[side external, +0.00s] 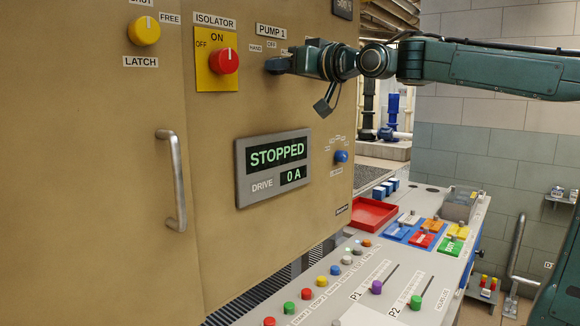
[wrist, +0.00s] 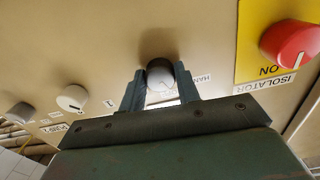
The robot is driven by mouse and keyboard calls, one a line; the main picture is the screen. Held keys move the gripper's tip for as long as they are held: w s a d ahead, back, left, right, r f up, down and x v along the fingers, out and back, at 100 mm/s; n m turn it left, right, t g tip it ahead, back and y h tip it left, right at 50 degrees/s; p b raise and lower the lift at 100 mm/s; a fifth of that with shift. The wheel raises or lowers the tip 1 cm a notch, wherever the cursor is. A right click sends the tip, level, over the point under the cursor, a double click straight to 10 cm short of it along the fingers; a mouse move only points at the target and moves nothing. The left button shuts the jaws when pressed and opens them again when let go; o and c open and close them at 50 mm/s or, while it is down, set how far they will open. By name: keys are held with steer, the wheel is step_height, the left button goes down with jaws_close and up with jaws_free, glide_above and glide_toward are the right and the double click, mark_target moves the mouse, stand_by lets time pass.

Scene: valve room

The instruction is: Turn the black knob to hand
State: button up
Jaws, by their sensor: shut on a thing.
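The black knob (wrist: 160,72) sits on the tan cabinet face, between the two fingers of my gripper (wrist: 160,88) in the wrist view. My gripper is shut on it, one finger on each side. The label HAND (wrist: 202,79) is close beside the right finger, upside down in this view. In the side view my gripper (side external: 276,65) reaches the panel just below the PUMP 1 label (side external: 272,31), where HAND (side external: 256,48) and OFF (side external: 271,46) show. There the fingers hide the knob. I cannot tell which way its pointer faces.
The red isolator knob (side external: 225,61) on its yellow plate is left of my gripper. A display (side external: 275,165) below reads STOPPED and 0 A. A door handle (side external: 175,180) sticks out lower left. A pale knob (wrist: 72,98) is nearby in the wrist view.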

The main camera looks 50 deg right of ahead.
steer(key=n, duration=0.4)
steer(key=shift+n, duration=0.3)
stand_by(0.4)
steer(key=o, duration=1)
steer(key=shift+s, duration=0.15)
steer(key=shift+s+a+f, duration=0.1)
steer(key=shift+s, duration=6.65)
